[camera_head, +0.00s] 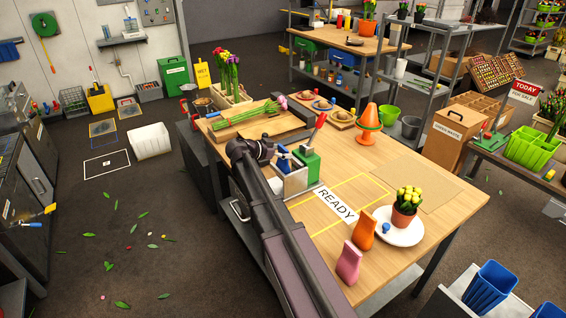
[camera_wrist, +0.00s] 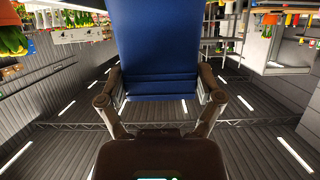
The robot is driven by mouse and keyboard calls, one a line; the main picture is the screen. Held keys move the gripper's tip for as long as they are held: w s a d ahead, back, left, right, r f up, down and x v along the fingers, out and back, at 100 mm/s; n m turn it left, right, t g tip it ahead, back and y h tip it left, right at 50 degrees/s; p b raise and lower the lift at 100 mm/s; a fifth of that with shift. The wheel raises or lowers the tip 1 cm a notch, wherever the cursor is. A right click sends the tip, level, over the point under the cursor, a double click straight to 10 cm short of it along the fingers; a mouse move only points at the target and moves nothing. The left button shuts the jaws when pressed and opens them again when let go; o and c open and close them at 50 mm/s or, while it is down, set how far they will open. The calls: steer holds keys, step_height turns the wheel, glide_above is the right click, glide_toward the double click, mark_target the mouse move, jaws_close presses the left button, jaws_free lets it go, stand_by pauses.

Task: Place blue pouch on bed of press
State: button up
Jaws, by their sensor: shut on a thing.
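A blue pouch (camera_wrist: 165,48) fills the top middle of the wrist view, between the two fingers of my gripper (camera_wrist: 162,98). My gripper is shut on it. In the head view my gripper (camera_head: 274,153) is over the wooden table, and a little of the blue pouch (camera_head: 284,162) shows beside it. The press (camera_head: 307,166) has a green body, a red-tipped lever and grey metal sides. It stands just right of my gripper. Its bed is mostly hidden, and I cannot tell whether the pouch touches it.
On the table (camera_head: 437,218), an orange pouch (camera_head: 364,229) and a pink pouch (camera_head: 349,263) stand near the READY label (camera_head: 335,205). The table's right side has bare room.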

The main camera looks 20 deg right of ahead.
mark_target(282, 161)
steer(key=shift+f+b, duration=1.95)
steer(key=shift+f, duration=0.35)
steer(key=o, duration=1.1)
steer(key=shift+r, duration=0.2)
steer(key=shift+s+a+r+p, duration=0.1)
steer(key=shift+a+r+p, duration=0.25)
steer(key=shift+a, duration=0.2)
steer(key=shift+p+v, duration=1.9)
steer(key=shift+v, duration=3.5)
steer(key=shift+f, duration=0.15)
